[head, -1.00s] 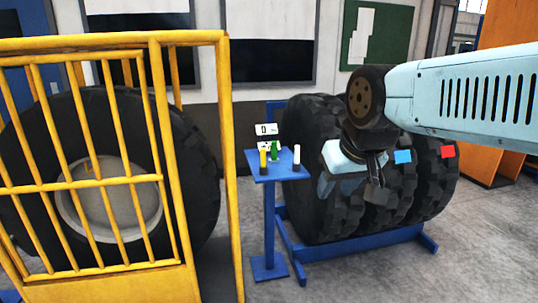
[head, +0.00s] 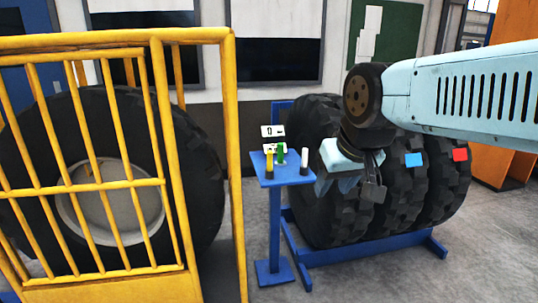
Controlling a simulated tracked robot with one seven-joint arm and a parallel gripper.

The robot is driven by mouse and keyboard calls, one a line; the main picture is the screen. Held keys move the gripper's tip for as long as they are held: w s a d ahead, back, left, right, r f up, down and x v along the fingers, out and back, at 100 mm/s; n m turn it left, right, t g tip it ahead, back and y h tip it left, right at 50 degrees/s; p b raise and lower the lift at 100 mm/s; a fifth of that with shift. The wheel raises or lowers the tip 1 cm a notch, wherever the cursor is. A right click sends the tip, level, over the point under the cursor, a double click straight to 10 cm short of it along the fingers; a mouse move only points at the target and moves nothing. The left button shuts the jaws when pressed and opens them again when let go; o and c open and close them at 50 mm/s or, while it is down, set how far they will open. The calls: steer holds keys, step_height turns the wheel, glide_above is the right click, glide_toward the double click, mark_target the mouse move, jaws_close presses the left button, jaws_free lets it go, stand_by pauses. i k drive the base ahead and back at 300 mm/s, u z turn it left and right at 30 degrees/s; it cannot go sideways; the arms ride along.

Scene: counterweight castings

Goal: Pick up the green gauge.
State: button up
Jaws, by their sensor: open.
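The green gauge (head: 280,154) stands upright on a small blue stand (head: 285,180). A yellow gauge (head: 269,163) stands to its left and a white one (head: 304,162) to its right, both with dark bases. My gripper (head: 347,190) hangs to the right of the stand, in front of the large black tyres, apart from all the gauges. It is open and nothing shows between its fingers.
A yellow barred cage (head: 235,160) stands just left of the stand, with a large tyre (head: 110,115) behind its bars. Several tyres (head: 310,120) sit on a blue floor rack (head: 370,247) at right. A small white sign (head: 272,131) is behind the gauges.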

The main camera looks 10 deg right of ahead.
mark_target(280, 161)
steer(key=i, duration=1.05)
steer(key=z, duration=0.55)
steer(key=i, duration=0.7)
steer(key=z, duration=0.45)
steer(key=k, duration=0.8)
steer(key=z, duration=0.25)
steer(key=i, duration=0.8)
steer(key=u, duration=0.15)
